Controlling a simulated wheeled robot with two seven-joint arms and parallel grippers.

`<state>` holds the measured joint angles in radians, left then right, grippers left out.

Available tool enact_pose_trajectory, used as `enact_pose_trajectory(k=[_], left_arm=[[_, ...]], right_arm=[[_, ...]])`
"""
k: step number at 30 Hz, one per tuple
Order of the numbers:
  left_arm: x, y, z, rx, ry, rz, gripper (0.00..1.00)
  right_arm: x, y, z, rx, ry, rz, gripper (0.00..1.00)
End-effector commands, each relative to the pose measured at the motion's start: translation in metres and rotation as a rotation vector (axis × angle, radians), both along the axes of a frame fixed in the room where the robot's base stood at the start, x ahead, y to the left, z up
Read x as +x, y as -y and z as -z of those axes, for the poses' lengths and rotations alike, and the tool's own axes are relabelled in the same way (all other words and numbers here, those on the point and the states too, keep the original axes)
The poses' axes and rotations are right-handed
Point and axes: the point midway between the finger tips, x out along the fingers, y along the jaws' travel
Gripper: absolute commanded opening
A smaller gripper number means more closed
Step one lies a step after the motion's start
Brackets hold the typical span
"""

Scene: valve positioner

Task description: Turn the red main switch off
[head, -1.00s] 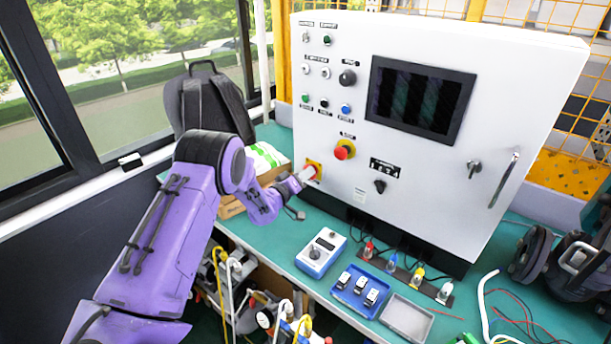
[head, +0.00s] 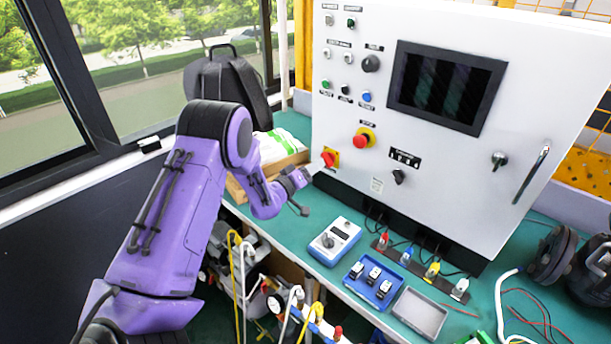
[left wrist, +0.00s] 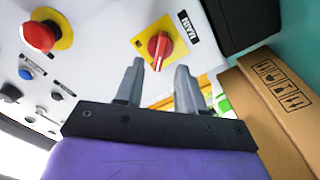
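The red main switch (head: 329,158) is a red rotary knob on a yellow plate, low on the left side of the white control cabinet. In the left wrist view, the switch (left wrist: 160,47) is just beyond the fingertips, its pale-marked handle roughly upright in that picture. My left gripper (head: 305,175) is just below and left of the switch in the head view. Its two fingers are spread apart in the left wrist view (left wrist: 160,72), with nothing between them; the knob appears clear of them. My right gripper is not in view.
A red mushroom button (head: 362,140) on a yellow ring sits above and right of the switch. A cardboard box (head: 240,188) stands left of the cabinet. A blue-white device (head: 334,240) and a blue tray (head: 372,284) lie on the green bench. A black backpack (head: 228,82) is behind.

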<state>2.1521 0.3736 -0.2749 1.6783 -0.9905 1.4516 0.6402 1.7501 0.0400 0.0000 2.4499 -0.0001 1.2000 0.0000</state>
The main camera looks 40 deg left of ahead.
Motion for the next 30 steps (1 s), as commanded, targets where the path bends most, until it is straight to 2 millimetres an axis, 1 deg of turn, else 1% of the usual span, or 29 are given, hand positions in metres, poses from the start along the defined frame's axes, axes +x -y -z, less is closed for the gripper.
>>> enact_pose_trajectory(k=[1, 3, 6, 9, 12, 30], left_arm=[[-0.012, -0.001, 0.003, -0.004, 0.000, -0.002, 0.38], [-0.028, -0.002, 0.003, -0.003, 0.001, -0.001, 0.38], [-0.046, -0.004, 0.002, -0.003, 0.002, -0.001, 0.38], [-0.055, -0.005, 0.001, -0.001, 0.002, -0.001, 0.38], [-0.059, -0.005, 0.000, -0.002, 0.002, -0.001, 0.38], [-0.058, -0.005, 0.000, -0.001, 0.001, 0.000, 0.38]], right_arm=[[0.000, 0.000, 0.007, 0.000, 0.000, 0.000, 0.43], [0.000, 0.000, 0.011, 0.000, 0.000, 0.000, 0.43], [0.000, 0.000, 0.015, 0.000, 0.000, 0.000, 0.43], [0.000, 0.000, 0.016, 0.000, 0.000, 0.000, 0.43], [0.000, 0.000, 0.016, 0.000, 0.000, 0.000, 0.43], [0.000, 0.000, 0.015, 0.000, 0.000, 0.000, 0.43]])
